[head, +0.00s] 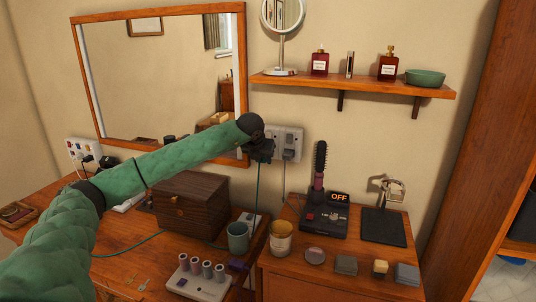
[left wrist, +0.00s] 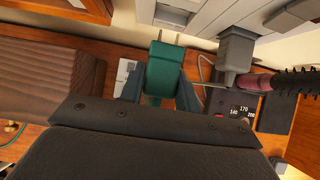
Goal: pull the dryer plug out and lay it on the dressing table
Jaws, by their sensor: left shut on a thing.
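My left gripper (head: 260,150) is at the left end of the wall socket plate (head: 290,135). In the left wrist view its fingers (left wrist: 160,88) are shut on a teal plug (left wrist: 165,72). The plug's two metal prongs show bare, pointing toward the wall, clear of any socket hole. A thin teal cord (head: 258,190) hangs from the gripper toward the wooden dressing table (head: 130,240) under the mirror. In the head view the gripper hides most of the plug. My right gripper is not in view.
A grey plug (head: 289,155) sits in the plate beside the gripper; it also shows in the left wrist view (left wrist: 236,48). A wooden box (head: 190,205), a mug (head: 238,238) and a roller tray (head: 200,280) crowd the table. A hot brush (head: 320,170) stands on the right cabinet.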

